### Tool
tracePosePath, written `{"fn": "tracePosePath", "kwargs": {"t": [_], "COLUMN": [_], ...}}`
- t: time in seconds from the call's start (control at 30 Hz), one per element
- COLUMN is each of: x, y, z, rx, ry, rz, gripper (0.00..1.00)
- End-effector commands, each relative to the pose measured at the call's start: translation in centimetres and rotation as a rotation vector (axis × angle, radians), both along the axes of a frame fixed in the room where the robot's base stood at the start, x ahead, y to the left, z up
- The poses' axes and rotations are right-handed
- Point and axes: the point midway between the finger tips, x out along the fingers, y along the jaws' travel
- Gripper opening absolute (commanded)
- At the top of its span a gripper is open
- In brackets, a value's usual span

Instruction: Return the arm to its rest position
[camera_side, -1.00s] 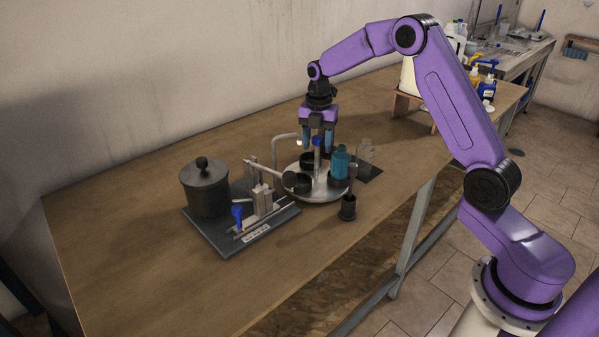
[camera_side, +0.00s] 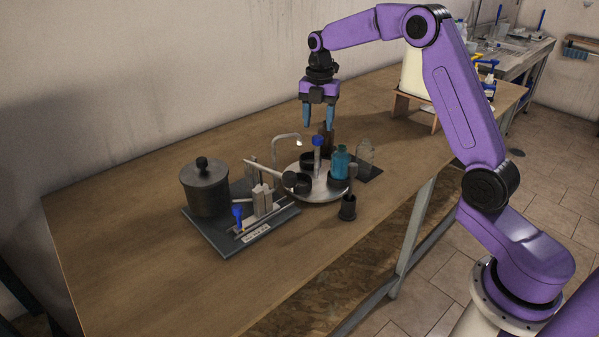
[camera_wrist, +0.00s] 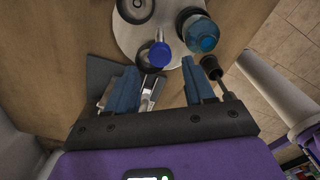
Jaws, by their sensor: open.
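My gripper (camera_side: 319,116) hangs pointing down above the round metal tray (camera_side: 330,193), with its blue fingers apart and nothing between them. In the wrist view the fingers (camera_wrist: 163,88) are spread and empty above the tray side. A blue-capped tube (camera_side: 317,158) stands upright on the tray below the gripper, and its cap shows in the wrist view (camera_wrist: 160,54). A teal bottle (camera_side: 339,163) stands on the tray to its right. A dark brown bottle stands behind the tube, partly hidden.
A black cup with a brush (camera_side: 348,207) and a clear bottle (camera_side: 364,154) stand by the tray. A curved tap (camera_side: 285,136) rises behind. The table's left part is clear.

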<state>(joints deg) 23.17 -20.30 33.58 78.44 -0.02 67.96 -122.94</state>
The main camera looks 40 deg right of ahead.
Motion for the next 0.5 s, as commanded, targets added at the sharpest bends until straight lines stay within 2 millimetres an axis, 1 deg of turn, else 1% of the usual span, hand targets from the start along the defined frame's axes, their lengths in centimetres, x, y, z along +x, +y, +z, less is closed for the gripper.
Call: {"fn": "tracePosePath", "kwargs": {"t": [0.37,0.47,0.5], "x": [-0.1,-1.0,-1.6], "y": [0.1,0.7,1.2], "z": [0.2,0.3,0.3], "rx": [-0.001,-0.010,-0.016], "ry": [0.002,0.016,0.024], "rz": [-0.004,-0.037,-0.059], "gripper": [0.53,0.53,0.53]}}
